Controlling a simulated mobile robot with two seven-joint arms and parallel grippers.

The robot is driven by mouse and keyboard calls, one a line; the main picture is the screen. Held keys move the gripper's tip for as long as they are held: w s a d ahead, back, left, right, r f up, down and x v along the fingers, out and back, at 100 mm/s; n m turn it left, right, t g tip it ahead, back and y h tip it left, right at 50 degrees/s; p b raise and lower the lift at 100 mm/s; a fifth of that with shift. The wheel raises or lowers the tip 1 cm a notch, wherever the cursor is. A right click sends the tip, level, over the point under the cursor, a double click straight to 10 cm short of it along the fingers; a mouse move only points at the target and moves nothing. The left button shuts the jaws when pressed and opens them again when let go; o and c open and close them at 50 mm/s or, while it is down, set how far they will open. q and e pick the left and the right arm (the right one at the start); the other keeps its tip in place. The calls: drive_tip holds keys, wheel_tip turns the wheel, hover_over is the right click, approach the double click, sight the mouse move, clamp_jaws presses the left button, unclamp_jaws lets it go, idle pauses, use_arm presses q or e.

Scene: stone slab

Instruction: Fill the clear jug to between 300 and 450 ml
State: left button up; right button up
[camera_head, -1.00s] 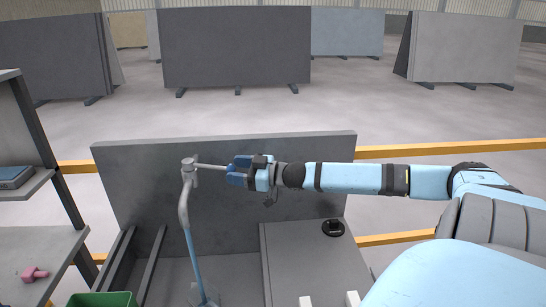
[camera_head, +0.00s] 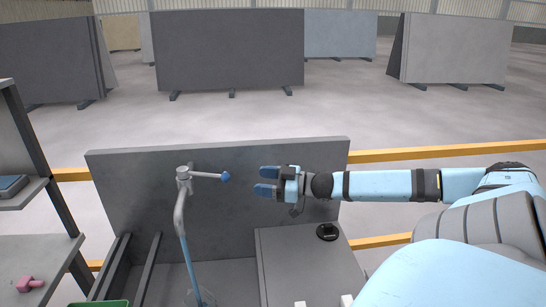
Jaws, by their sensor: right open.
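A grey tap (camera_head: 182,187) stands in front of the upright slab, with a lever that ends in a blue knob (camera_head: 226,177). A blue stream of water (camera_head: 190,264) runs down from its spout. The clear jug (camera_head: 203,299) shows faintly under the stream, cut off by the bottom edge, so its water level cannot be read. My right gripper (camera_head: 266,181) is open and empty, to the right of the blue knob and apart from it, with its fingers pointing left. My left gripper is not in view.
A grey upright slab (camera_head: 130,205) stands behind the tap. A grey worktop (camera_head: 290,258) with a black round item (camera_head: 327,232) is at the right. A shelf (camera_head: 60,248) with a pink object (camera_head: 30,284) and a green bin (camera_head: 100,303) are at the left.

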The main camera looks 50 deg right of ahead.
sight(225, 175)
drive_tip(key=shift+v, duration=1.1)
idle(2.3)
drive_tip(key=shift+w+a+m+t+h+b, duration=0.2)
drive_tip(key=shift+w+a+m+h+b, duration=0.25)
drive_tip(key=shift+w+a+b, duration=1)
drive_tip(key=shift+w+a+m+t+h+b, duration=0.25)
drive_tip(key=shift+w+a+h+b, duration=0.3)
drive_tip(key=shift+w+b, duration=1.7)
drive_tip(key=shift+w+a+m+t+h+b, duration=0.15)
drive_tip(key=shift+w+a+m+h+b, duration=0.35)
drive_tip(key=shift+w+a+b, duration=1.3)
